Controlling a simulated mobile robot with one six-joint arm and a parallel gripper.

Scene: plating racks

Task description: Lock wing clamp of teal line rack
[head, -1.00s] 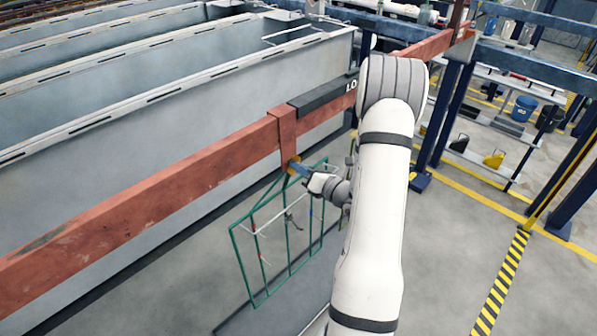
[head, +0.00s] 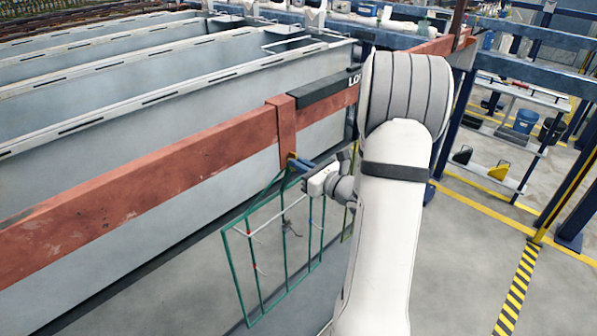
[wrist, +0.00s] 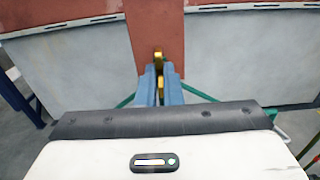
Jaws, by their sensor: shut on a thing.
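The teal line rack (head: 285,285) is a thin green frame that hangs below the rust-red beam (head: 200,143). Part of its green frame also shows in the wrist view (wrist: 196,93), behind my gripper. The brass-coloured wing clamp (wrist: 158,54) sits at the top of the rack against the beam's upright red bracket (head: 286,130). My gripper (head: 298,163) reaches the clamp from the right in the head view. Its blue fingers (wrist: 160,83) are shut on the clamp, with brass showing between and just beyond the tips. The clamp's lower part is largely hidden by the fingers.
Long grey tanks (head: 150,110) stand behind the beam. A black plate with lettering (head: 330,88) lies on the beam right of the bracket. Blue posts and shelving (head: 490,150) stand at the right. Grey floor with a yellow-black stripe (head: 518,280) is open at right.

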